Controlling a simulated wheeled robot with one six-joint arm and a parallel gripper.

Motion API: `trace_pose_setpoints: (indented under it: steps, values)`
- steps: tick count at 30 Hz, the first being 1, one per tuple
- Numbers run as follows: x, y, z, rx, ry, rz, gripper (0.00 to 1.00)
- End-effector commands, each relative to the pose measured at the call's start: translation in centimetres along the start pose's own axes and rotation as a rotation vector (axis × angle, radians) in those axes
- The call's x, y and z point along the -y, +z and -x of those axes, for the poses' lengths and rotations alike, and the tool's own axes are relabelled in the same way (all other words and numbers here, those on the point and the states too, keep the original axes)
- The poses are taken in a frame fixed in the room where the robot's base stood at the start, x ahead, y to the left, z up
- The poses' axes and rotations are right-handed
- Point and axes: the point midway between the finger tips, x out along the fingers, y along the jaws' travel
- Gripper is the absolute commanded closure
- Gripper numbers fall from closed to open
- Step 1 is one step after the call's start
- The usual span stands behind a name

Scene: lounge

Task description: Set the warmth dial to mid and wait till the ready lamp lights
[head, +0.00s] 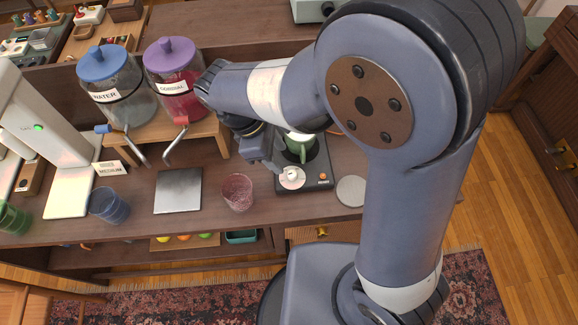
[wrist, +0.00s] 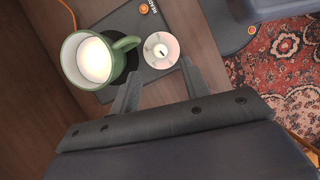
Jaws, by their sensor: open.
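The warmer (head: 310,182) is a dark flat plate unit on the counter. Its warmth dial is a pale disc with a small white knob (head: 291,176), clearer in the wrist view (wrist: 160,49); I cannot read its setting. The small ready lamp (head: 323,177) looks orange and also shows in the wrist view (wrist: 144,9); I cannot tell if it glows. A green mug (wrist: 72,66) with white liquid stands on the warmer's round pad beside the dial. My gripper (wrist: 160,72) is open and empty, its fingers either side of and just short of the dial, apart from the knob.
A reddish glass (head: 238,192) and a grey square plate (head: 178,190) stand left of the warmer. A pale round coaster (head: 351,191) lies right of it. WATER (head: 118,98) and CORDIAL (head: 178,92) dispensers stand behind on a wooden stand. A blue glass (head: 109,205) is further left.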

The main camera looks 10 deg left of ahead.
Motion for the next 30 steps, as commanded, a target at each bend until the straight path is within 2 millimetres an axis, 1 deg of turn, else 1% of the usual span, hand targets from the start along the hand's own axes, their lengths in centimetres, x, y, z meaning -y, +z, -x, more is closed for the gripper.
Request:
trace_pose_setpoints:
  steps: [1,6,9,12,16,24,26,30]
  values:
    - [0.0,0.1,-1.1,0.005,-0.005,-0.001,0.56]
    - [0.1,0.1,-4.4,0.004,-0.005,-0.001,0.56]
    - [0.1,0.1,-5.9,0.004,-0.005,-0.003,0.56]
    - [0.0,0.1,-6.9,0.002,-0.002,-0.002,0.56]
    - [0.0,0.0,-7.7,0.001,-0.002,-0.002,0.56]
    - [0.0,0.0,-7.8,0.0,-0.001,-0.003,0.56]
    - [0.0,0.0,-7.8,0.0,-0.001,-0.003,0.6]
    - [0.0,0.0,-7.8,0.0,-0.001,-0.003,0.71]
